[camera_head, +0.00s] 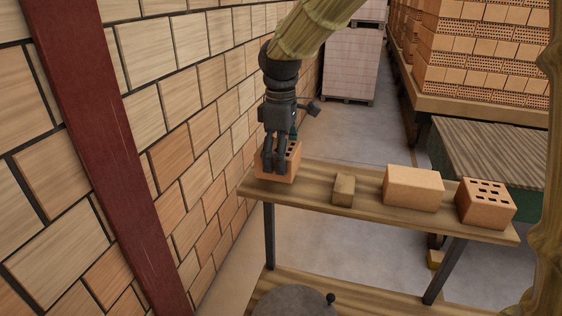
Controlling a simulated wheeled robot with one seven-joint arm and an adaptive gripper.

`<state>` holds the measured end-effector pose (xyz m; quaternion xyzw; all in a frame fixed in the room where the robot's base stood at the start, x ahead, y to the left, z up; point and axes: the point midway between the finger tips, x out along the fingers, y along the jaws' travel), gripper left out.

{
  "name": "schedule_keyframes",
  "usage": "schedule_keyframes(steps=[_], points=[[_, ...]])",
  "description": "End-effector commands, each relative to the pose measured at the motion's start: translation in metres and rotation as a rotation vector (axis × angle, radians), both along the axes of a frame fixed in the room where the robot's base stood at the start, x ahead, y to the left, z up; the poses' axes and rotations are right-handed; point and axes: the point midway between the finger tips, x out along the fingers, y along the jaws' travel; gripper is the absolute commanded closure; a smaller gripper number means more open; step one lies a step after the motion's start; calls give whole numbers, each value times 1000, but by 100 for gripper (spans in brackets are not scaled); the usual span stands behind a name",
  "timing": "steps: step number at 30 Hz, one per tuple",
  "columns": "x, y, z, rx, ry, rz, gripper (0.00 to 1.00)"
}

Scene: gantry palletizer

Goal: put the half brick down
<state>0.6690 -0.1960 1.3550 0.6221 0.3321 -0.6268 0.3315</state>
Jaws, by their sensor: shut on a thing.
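My gripper (274,168) points down at the left end of the wooden shelf (310,187) and is shut on an orange half brick (288,175) with holes in its top. The fingers cover part of the brick's near face. The brick is at or just above the shelf's left end; I cannot tell whether its underside touches the board.
On the same shelf stand a small brown block (343,190), a plain orange brick (413,188) and a holed brick (485,202). A brick wall (190,130) and a red post (95,130) are close on the left. Stacked bricks (480,60) stand behind.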

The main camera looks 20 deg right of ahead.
Motion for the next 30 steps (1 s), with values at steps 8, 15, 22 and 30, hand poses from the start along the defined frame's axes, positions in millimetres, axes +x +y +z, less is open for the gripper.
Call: schedule_keyframes(steps=[8,15,22,30], points=[[0,0,-23,-1,1,0,59],[0,0,-26,-1,-1,0,59],[0,0,-30,0,0,0,15],[-1,0,-29,0,0,0,0]])
